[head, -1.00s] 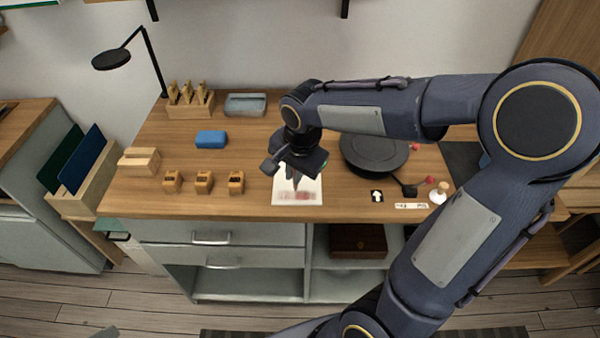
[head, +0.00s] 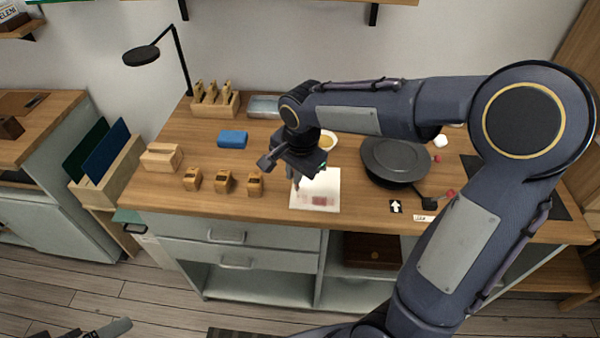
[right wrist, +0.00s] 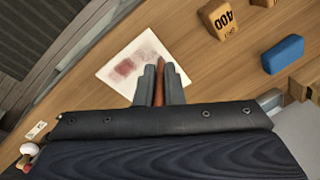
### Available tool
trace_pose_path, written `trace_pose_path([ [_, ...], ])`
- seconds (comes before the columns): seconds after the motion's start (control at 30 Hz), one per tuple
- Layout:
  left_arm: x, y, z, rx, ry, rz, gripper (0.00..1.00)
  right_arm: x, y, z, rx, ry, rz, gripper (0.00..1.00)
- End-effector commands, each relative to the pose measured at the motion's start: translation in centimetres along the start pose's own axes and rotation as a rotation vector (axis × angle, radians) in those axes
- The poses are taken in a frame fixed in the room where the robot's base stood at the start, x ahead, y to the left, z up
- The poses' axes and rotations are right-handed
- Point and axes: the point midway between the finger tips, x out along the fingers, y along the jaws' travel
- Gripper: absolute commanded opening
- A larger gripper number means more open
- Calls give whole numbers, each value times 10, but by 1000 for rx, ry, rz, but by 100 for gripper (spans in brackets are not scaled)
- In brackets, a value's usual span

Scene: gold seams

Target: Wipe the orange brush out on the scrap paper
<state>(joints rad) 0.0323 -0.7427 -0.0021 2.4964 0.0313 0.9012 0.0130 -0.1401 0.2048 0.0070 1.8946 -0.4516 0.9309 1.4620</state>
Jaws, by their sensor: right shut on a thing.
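The scrap paper (head: 328,181) lies flat near the front edge of the workbench, with reddish smears near its front edge. It also shows in the right wrist view (right wrist: 115,75). My right gripper (head: 296,183) is over the paper's left part, pointing down. In the right wrist view its fingers are shut on the orange-brown brush (right wrist: 159,86), whose shaft shows between them. The brush's tip is hidden, so I cannot tell whether it touches the paper. A grey part of what looks like my left gripper (head: 115,328) shows at the bottom left edge, its jaws unclear.
Several small wooden blocks (head: 224,182) stand left of the paper, with a blue block (head: 232,139) behind them. A dark round turntable (head: 394,160) is to the right. A yellow-filled dish (head: 327,141) sits behind the gripper. A lamp (head: 142,56) stands at back left.

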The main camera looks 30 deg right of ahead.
Motion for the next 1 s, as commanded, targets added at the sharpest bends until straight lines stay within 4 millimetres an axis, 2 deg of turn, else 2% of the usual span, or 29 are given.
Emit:
trace_pose_path([
  [1.0, 2, -1, 1, 0, 0, 0, 85, -6, 41, -25, 1, 0, 0, 0],
])
